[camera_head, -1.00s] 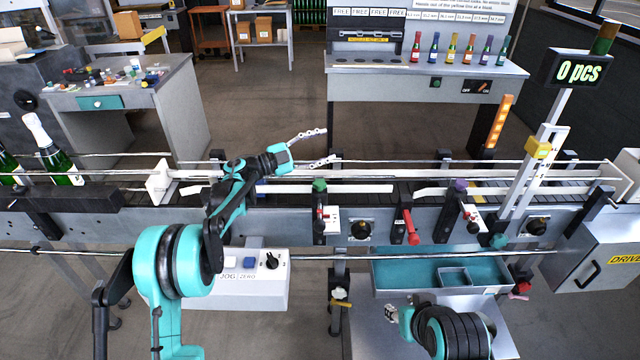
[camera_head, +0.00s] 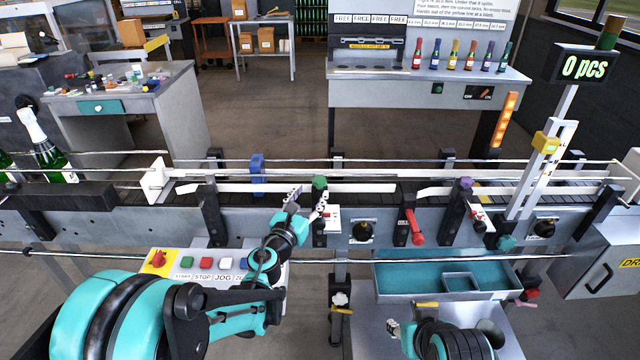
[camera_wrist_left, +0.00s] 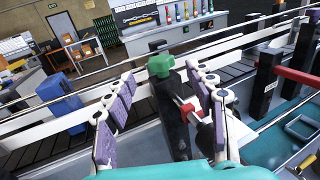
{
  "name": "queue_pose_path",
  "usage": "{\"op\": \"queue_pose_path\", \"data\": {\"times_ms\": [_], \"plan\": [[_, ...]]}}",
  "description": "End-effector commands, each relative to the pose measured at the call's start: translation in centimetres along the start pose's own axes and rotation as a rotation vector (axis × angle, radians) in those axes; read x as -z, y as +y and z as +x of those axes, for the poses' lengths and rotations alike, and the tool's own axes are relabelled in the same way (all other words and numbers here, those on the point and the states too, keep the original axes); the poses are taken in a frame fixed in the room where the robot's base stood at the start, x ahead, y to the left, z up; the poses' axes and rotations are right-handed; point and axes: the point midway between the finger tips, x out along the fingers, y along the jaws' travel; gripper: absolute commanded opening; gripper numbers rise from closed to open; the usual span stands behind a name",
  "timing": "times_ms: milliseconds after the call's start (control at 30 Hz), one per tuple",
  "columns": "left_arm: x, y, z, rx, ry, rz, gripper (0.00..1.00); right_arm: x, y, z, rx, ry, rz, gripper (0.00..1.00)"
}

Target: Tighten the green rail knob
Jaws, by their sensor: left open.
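The green rail knob (camera_head: 320,183) sits on top of a dark post at the near side of the conveyor; it also shows in the left wrist view (camera_wrist_left: 160,65). My left gripper (camera_head: 308,198) is open and empty just left of and in front of the knob. In the left wrist view its two fingers (camera_wrist_left: 162,80) stand on either side of the post, with the knob between their tips in the picture; I see no contact. My right gripper (camera_head: 393,328) is low at the bottom, small and partly hidden by its arm.
A purple knob (camera_head: 465,184) and a red lever (camera_head: 415,228) are to the right on the rail. A blue block (camera_head: 258,174) stands behind left. The button box (camera_head: 168,284) lies below my left arm; a teal tray (camera_head: 390,282) is at lower right.

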Motion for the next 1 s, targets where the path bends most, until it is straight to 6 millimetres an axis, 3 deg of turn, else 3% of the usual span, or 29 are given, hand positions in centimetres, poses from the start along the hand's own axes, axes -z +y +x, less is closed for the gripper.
{"op": "queue_pose_path", "data": {"times_ms": [400,600,833,1000], "plan": [[0.1,0.0,6.2,0.0,0.001,0.002,0.55,-0.9,0.0,1.3,0.0,0.0,0.0,0.4],[0.0,0.0,7.5,-0.001,0.001,0.001,0.55,-1.0,0.0,1.4,0.0,0.0,0.0,0.4],[0.0,0.0,7.5,-0.001,0.001,0.001,0.55,-1.0,0.0,1.4,0.0,0.0,0.0,0.4],[0.0,0.0,7.5,-0.001,0.001,0.001,0.1,-1.0,0.0,1.4,0.0,0.0,0.0,0.4]]}}
